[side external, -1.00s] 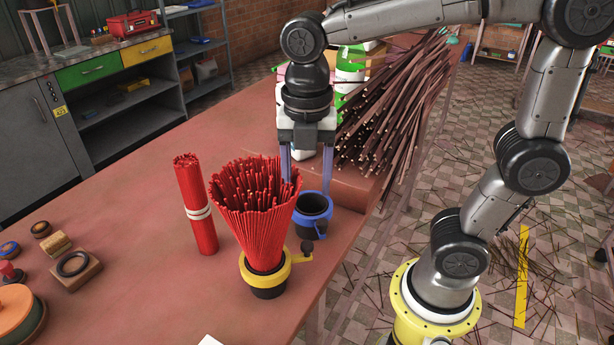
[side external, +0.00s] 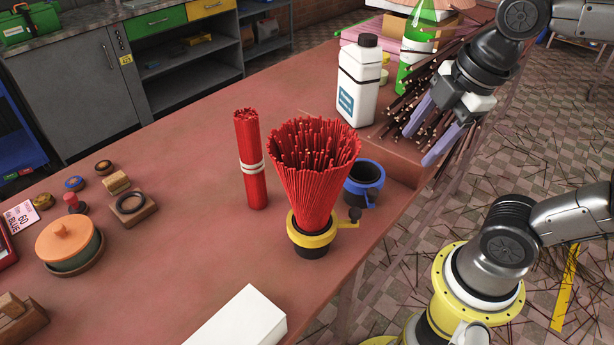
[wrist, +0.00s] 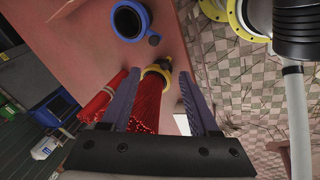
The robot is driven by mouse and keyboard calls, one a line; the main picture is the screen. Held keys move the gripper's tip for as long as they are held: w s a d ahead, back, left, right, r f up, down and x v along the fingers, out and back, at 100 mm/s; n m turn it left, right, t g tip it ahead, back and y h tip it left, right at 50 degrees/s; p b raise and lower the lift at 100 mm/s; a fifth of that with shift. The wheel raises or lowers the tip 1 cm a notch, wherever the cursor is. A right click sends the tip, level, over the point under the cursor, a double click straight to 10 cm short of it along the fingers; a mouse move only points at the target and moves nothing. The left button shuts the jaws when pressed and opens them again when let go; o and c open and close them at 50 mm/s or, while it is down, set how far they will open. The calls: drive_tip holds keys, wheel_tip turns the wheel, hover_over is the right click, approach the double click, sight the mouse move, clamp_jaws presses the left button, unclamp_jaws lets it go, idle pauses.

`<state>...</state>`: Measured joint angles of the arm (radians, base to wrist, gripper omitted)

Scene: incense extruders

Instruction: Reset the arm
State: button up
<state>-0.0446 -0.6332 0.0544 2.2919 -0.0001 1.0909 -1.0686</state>
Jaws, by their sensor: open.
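My gripper (side external: 426,138) is open and empty. In the side external view it hangs tilted at the upper right, in front of the brown sticks and above the table's right edge. The blue-rimmed cup (side external: 352,193) stands below and left of it, apart from the fingers; it also shows at the top of the wrist view (wrist: 146,20). A fan of red sticks (side external: 312,185) stands in a yellow-collared holder (side external: 310,238) with a crank, left of the cup. In the wrist view the two fingers (wrist: 160,78) are spread wide with nothing gripped.
A tied red bundle (side external: 252,185) stands left of the fan. A white bottle (side external: 357,90) and green bottle (side external: 415,55) stand at the back near brown sticks (side external: 403,115). A white box (side external: 235,318) and a lidded pot (side external: 70,258) sit nearer. The table's middle left is clear.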

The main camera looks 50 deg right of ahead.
drive_tip(key=f+m, duration=0.1)
drive_tip(key=m, duration=0.3)
drive_tip(key=s+m+t, duration=0.1)
drive_tip(key=m, duration=0.3)
drive_tip(key=f+m, duration=0.1)
drive_tip(key=m, duration=0.3)
drive_tip(key=shift+s+d+f+m+t, duration=0.2)
drive_tip(key=shift+d+f+m+t, duration=0.15)
drive_tip(key=shift+d+m+t, duration=0.05)
